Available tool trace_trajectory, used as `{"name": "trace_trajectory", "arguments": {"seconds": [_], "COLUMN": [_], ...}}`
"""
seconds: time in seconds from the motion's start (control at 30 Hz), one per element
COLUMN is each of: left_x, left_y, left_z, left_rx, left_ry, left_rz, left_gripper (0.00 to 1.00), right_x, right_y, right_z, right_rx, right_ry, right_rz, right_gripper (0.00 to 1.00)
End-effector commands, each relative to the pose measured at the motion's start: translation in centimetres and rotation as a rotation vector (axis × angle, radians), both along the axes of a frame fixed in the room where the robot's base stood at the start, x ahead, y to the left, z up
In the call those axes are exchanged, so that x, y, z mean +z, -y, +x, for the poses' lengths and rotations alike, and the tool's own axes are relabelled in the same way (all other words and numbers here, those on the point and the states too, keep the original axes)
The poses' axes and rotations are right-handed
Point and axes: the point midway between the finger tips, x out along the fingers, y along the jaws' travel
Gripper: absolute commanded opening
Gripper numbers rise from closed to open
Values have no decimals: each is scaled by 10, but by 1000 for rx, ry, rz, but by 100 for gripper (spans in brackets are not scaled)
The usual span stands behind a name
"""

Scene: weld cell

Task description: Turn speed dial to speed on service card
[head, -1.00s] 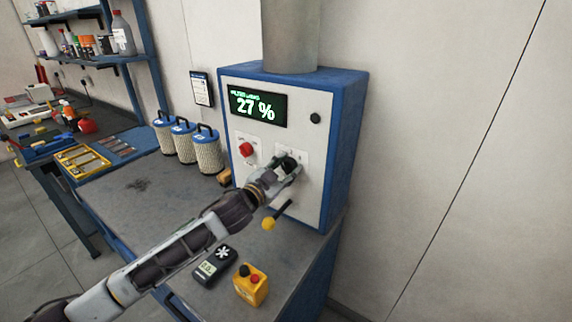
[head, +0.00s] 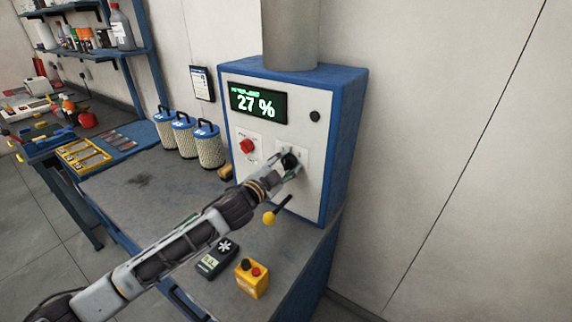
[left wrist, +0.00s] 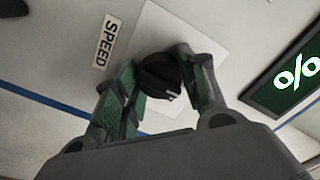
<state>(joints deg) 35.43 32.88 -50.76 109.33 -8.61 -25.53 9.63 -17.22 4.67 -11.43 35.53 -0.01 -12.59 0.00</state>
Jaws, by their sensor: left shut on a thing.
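The black speed dial (head: 290,161) sits on a white plate on the front of the blue and white cabinet (head: 228,100). My left gripper (head: 288,165) is at the dial, with its fingers around it. In the left wrist view the dial (left wrist: 160,76) is between the two fingers of the left gripper (left wrist: 163,84), beside a "SPEED" label (left wrist: 108,43). The gripper is shut on the dial. The service card (head: 202,84) hangs on the wall left of the cabinet; its text is too small to read. The display (head: 258,103) reads 27 %. My right gripper is not in view.
A red knob (head: 247,146) is left of the dial, and a yellow-tipped lever (head: 269,217) is below it. Several filter cartridges (head: 209,146) stand left of the cabinet. A handheld meter (head: 216,259) and a yellow button box (head: 252,279) lie on the bench front.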

Motion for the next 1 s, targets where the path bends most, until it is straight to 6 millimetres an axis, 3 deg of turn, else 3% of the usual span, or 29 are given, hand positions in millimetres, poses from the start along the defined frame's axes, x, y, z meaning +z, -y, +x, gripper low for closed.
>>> {"name": "trace_trajectory", "arguments": {"seconds": [0.03, 0.07, 0.23, 0.73, 1.0], "left_x": [-1, -1, 0, 0, -1], "left_y": [0, 0, 0, -3, -14], "left_z": [0, 0, 0, -4, -21], "left_rx": [-1, -1, -1, 0, -1], "left_ry": [-1, -1, -1, -1, -2], "left_rz": [0, 0, 0, -1, -1], "left_gripper": [17, 44, 64, 64, 64], "right_x": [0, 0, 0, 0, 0], "right_y": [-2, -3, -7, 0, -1], "right_z": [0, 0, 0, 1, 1], "right_rx": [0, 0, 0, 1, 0], "right_ry": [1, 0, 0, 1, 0], "right_rz": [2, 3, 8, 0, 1], "right_gripper": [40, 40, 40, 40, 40]}}
